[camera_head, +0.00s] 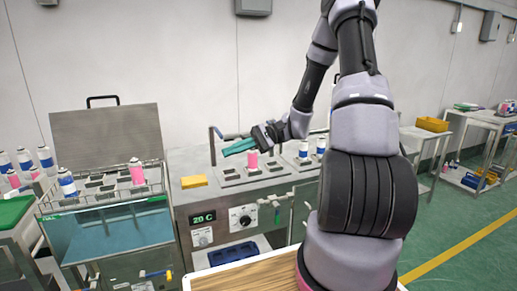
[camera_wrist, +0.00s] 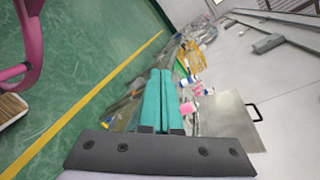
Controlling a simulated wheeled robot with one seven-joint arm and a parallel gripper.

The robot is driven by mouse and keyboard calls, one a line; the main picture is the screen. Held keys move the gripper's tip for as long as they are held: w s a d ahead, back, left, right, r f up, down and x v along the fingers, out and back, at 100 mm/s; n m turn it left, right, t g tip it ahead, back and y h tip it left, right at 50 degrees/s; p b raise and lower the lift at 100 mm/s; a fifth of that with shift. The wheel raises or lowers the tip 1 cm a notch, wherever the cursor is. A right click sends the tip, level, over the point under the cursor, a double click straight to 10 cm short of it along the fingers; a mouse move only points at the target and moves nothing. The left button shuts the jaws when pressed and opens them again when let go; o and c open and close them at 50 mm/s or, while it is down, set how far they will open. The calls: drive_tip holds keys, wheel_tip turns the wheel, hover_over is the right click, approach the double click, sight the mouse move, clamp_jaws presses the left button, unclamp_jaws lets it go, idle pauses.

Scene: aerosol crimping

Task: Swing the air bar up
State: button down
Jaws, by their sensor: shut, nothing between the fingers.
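My gripper (camera_head: 240,146) has teal fingers and hangs above the grey bench machine, near a bent dark rod (camera_head: 211,148) that stands on its top. In the wrist view my gripper (camera_wrist: 161,74) has its two teal fingers side by side, shut and empty. A small green-handled lever (camera_head: 276,206) sits on the machine's front, below and apart from my gripper. I cannot tell for sure which part is the air bar. A pink can (camera_head: 252,160) stands in a holder just below my fingers.
A water bath (camera_head: 118,238) with a raised metal lid (camera_head: 108,137) stands at the left, holding cans. More cans (camera_head: 303,150) stand on the machine to the right of my gripper. A yellow block (camera_head: 194,182) lies on the machine's left end. A side table (camera_head: 490,118) stands far right.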

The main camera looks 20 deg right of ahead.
drive_tip(key=w+d+f+m+t+h, duration=0.6)
drive_tip(key=d+f+m+t+h, duration=0.1)
drive_tip(key=m+t, duration=0.6)
drive_tip(key=w+d+f+m+t+h, duration=0.7)
drive_tip(key=f+m+t, duration=0.5)
drive_tip(key=m, duration=0.3)
drive_tip(key=shift+d+t+h, duration=0.5)
drive_tip(key=shift+d+t, duration=0.4)
drive_tip(key=shift+d, duration=0.35)
drive_tip(key=s+r+x, duration=0.1)
drive_tip(key=r+x, duration=0.1)
drive_tip(key=x, duration=1)
drive_tip(key=shift+r, duration=0.35)
drive_tip(key=shift+r, duration=0.1)
